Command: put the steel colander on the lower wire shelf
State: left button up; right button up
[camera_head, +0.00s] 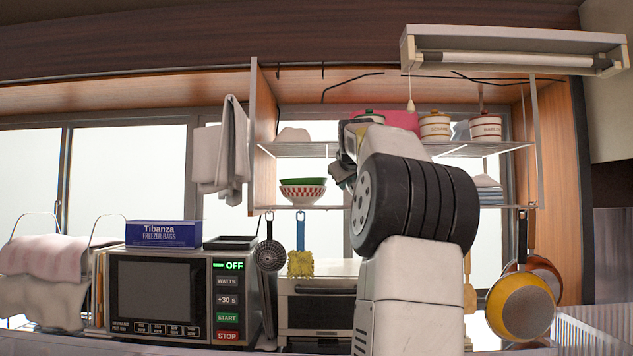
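The lower wire shelf (330,207) hangs below an upper wire shelf (300,151) in the rack at the window. My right arm rises in front of the rack and hides the middle of both shelves. My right gripper (343,168) is at the far end of this arm, at a height between the two shelves, right of the bowls. It is small and partly hidden by its own wrist, so I cannot tell whether its fingers are apart or hold something. I cannot make out the steel colander; the arm may hide it. My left gripper is out of view.
A green bowl (302,181) and a red-checked bowl (302,193) are stacked on the lower shelf's left. Plates (488,190) stand at its right. Canisters (435,128) fill the upper right. A skimmer (269,256) and pans (521,307) hang below. A microwave (155,290) stands left.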

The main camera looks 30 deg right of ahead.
jog(key=shift+o, duration=0.4)
jog(key=shift+r, duration=0.15)
jog(key=v, duration=1.2)
jog(key=s+a+f+g+y, duration=0.1)
jog(key=s+a+f+y, duration=0.2)
jog(key=a+f, duration=0.65)
jog(key=s+a+f+g+y, duration=0.15)
jog(key=s+a+f, duration=0.25)
jog(key=a+f, duration=0.5)
jog(key=s+a+f+g+y, duration=0.1)
jog(key=s+a+f, duration=0.2)
jog(key=s+f, duration=0.2)
jog(key=s+a+f+g+y, duration=0.1)
jog(key=s+a+f, duration=0.3)
jog(key=f, duration=0.5)
jog(key=s+a+f+g+y, duration=0.2)
jog(key=s+a+f, duration=0.2)
jog(key=f, duration=0.4)
jog(key=shift+s+a, duration=0.15)
jog(key=shift+s, duration=0.7)
